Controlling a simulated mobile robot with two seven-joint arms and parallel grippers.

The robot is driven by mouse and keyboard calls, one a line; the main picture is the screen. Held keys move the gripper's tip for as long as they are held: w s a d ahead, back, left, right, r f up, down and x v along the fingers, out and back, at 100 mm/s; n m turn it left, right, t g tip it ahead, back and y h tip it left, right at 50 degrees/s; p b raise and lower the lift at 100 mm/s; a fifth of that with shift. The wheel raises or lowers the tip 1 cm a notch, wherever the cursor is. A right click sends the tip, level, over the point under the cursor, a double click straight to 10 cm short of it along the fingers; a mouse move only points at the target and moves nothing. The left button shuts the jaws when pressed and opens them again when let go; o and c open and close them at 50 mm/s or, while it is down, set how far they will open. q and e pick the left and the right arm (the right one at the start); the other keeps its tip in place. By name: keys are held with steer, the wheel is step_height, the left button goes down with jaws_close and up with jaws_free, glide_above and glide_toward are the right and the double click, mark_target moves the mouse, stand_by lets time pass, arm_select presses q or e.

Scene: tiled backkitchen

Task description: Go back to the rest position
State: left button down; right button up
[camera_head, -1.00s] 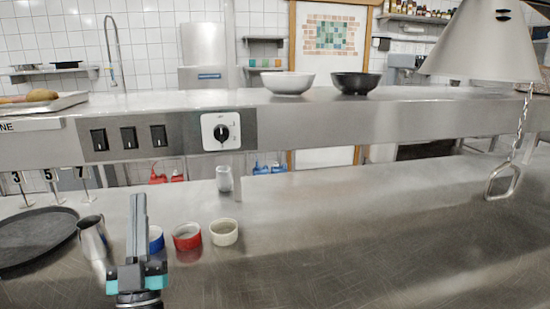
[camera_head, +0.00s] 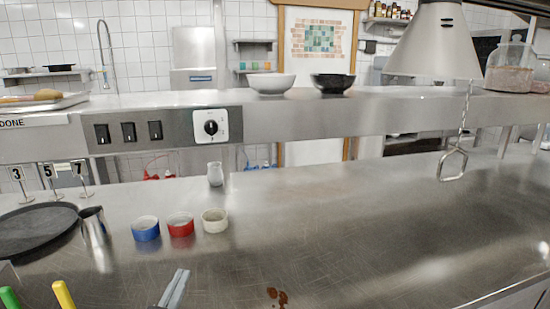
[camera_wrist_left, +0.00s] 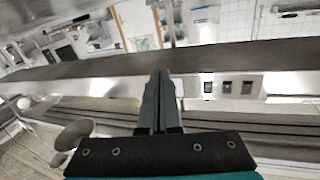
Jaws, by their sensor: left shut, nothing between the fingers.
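My left gripper (camera_head: 174,289) shows at the bottom edge of the head view, low in front of the counter. Its two fingers are together and hold nothing. In the left wrist view the shut fingers (camera_wrist_left: 158,102) point towards the shelf front and the tiled wall. My right gripper is not in view. The steel counter (camera_head: 330,225) lies ahead, with a blue ramekin (camera_head: 146,229), a red ramekin (camera_head: 181,225) and a cream ramekin (camera_head: 215,221) in a row beyond my left gripper.
A dark round tray (camera_head: 35,228) and a metal jug (camera_head: 94,227) stand at the left. Green (camera_head: 9,297) and yellow (camera_head: 63,294) handles show at bottom left. A lamp (camera_head: 437,45) hangs at right. The counter's right half is clear.

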arm_select(q)
steer(key=s+d+f+g, duration=0.2)
steer(key=s+f+g, duration=0.5)
steer(key=s+f, duration=0.3)
steer(key=s+f+g, duration=0.4)
steer(key=s, duration=0.3)
steer(key=s+f+g, duration=0.3)
steer(key=s+g, duration=0.1)
steer(key=s, duration=0.4)
step_height(320, 180, down, 23)
steer(key=s+g, duration=0.1)
steer(key=s, duration=0.1)
steer(key=s+a+f+g+y+b, duration=0.1)
steer(key=s+a+f, duration=0.2)
steer(key=s+f, duration=1.1)
steer(key=shift+s+f+m+b, duration=0.3)
steer(key=shift+s+f+b, duration=0.1)
steer(key=shift+s, duration=0.05)
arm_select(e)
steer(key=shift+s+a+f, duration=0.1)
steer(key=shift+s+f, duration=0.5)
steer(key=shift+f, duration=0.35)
arm_select(q)
steer(key=shift+a, duration=0.1)
